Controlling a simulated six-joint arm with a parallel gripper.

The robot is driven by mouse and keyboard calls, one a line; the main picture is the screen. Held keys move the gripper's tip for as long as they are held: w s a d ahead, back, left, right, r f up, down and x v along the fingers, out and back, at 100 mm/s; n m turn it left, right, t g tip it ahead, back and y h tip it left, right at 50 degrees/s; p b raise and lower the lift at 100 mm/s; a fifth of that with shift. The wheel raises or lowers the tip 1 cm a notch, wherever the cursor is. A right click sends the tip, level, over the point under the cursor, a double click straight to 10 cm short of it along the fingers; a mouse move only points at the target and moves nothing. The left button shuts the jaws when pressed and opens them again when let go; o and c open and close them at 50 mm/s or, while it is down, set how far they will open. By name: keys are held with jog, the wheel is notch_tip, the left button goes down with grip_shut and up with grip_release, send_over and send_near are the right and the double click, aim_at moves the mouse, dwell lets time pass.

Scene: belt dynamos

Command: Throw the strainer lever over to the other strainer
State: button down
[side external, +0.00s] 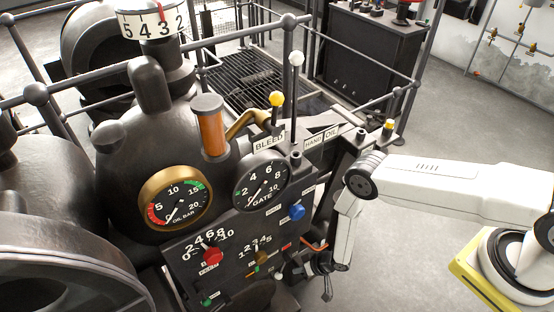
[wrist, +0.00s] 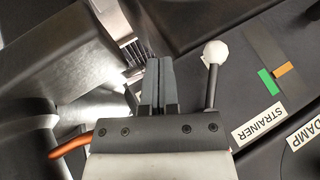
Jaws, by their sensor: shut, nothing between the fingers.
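The strainer lever, a dark stem with a white faceted knob (wrist: 215,52), stands just right of my gripper in the wrist view. My gripper (wrist: 158,62) has its two grey fingers together and empty, with a gap between them and the lever. In the side view my gripper (side external: 312,267) is low at the right edge of the panel, close to a small pale knob (side external: 278,277).
An orange handle (wrist: 70,141) shows left of my gripper; an orange piece (side external: 313,244) also shows above it in the side view. Red (side external: 213,255) and blue (side external: 297,211) knobs stand out from the panel. Open floor (side external: 405,250) lies right of the machine.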

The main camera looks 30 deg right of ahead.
aim_at(281, 275)
jog(key=shift+w+a+r, duration=0.2)
jog(key=shift+a, duration=0.6)
jog(key=shift+w+a+r, duration=0.15)
jog(key=shift+a+r, duration=0.05)
jog(key=shift+a, duration=0.6)
jog(key=shift+a+m+y, duration=0.3)
jog(key=shift+a+y, duration=0.05)
jog(key=shift+y, duration=0.35)
jog(key=a+r+m+y, duration=0.1)
jog(key=y, duration=0.1)
jog(key=a+r+m+t+y, duration=0.1)
jog(key=y, duration=0.2)
jog(key=a+t+y, duration=0.1)
jog(key=y, duration=0.1)
jog(key=shift+r+m, duration=0.4)
jog(key=shift+a+r, duration=0.15)
jog(key=shift+r, duration=0.4)
jog(key=shift+f, duration=0.15)
dwell(0.3)
